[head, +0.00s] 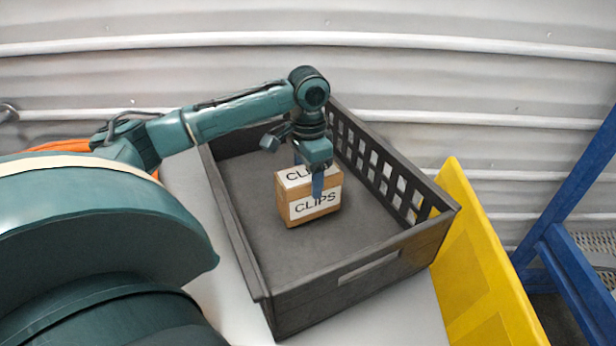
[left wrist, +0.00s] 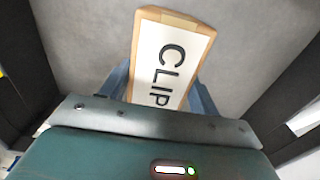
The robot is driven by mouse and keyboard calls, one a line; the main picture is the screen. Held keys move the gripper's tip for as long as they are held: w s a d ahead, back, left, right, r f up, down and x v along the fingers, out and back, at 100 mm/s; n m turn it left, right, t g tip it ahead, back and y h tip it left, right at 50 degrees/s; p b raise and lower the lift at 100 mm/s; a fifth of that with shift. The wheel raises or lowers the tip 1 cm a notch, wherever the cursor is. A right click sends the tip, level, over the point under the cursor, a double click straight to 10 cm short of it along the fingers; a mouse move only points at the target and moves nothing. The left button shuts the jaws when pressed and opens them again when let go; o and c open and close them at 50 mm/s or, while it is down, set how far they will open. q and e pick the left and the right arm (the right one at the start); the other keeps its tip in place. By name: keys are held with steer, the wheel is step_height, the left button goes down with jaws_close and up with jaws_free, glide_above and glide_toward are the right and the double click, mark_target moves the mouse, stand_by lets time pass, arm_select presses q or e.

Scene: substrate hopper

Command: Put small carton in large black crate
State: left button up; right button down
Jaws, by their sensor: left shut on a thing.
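The small carton (head: 312,206) is a brown box with white labels reading CLIPS. My left gripper (head: 317,184) is shut on it, with a finger down its near side. The carton is inside the outline of the large black crate (head: 352,280), over its bare dark floor; I cannot tell whether it touches the floor. In the left wrist view the carton (left wrist: 172,62) sits between the blue fingers (left wrist: 165,95), its label facing the camera. The crate floor (left wrist: 255,40) shows around it. The right gripper is not in view.
The crate stands on a pale surface (head: 225,285). Its right wall has a grid of openings. A yellow panel or bin (head: 480,265) stands close on its right, and a blue frame (head: 575,265) farther right. A corrugated wall (head: 450,85) is behind. The crate's interior is otherwise empty.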

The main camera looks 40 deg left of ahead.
arm_select(q)
steer(key=shift+f, duration=0.55)
steer(key=o, duration=1.1)
steer(key=shift+f, duration=0.1)
step_height(320, 180, up, 12)
steer(key=shift+r, duration=0.15)
